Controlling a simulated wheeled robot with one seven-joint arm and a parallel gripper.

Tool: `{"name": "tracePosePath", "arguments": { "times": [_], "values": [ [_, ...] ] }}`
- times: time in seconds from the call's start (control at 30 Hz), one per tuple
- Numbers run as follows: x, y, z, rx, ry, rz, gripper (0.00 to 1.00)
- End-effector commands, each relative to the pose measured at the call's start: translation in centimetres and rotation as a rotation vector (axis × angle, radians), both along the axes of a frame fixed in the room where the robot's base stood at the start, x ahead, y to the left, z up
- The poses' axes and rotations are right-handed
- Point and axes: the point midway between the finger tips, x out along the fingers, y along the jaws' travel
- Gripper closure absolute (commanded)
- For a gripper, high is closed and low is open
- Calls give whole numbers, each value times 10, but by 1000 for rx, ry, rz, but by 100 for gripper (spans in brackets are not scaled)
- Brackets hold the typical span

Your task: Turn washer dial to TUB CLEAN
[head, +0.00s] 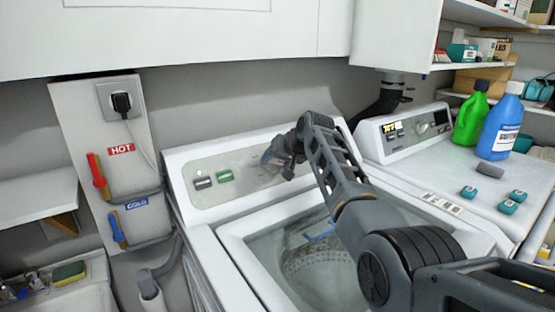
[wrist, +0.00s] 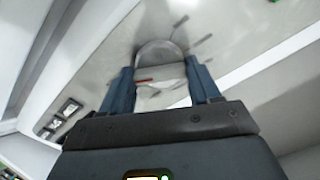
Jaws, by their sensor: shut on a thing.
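The washer (head: 212,245) stands in the middle of the head view, with its tub open at the top. Its dial (wrist: 158,52) is a round pale knob with a red mark on the sloped control panel (head: 240,160). My gripper (head: 275,158) reaches the panel from the right and hides most of the dial in the head view. In the wrist view its two blue-grey fingers (wrist: 162,88) are on either side of the dial, shut on it. Short tick marks show around the dial; the label text, including TUB CLEAN, cannot be read.
A dryer (head: 425,165) stands at right with a green bottle (head: 470,118) and a blue bottle (head: 500,128) on top. White cabinets (head: 190,35) hang above. Hot and cold valves are on the left wall.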

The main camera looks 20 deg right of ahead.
Motion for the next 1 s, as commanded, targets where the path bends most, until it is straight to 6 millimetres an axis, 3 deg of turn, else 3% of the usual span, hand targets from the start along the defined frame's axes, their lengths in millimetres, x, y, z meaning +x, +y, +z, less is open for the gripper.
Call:
{"name": "tracePosePath", "arguments": {
  "times": [0.53, 0.57, 0.8, 1.0],
  "values": [
    [0, 0, -2, 17, 7, -15, 69],
    [0, 0, -2, 17, 7, -15, 35],
    [0, 0, -1, 16, 6, -14, 13],
    [0, 0, 0, 16, 6, -14, 13]
  ]
}}
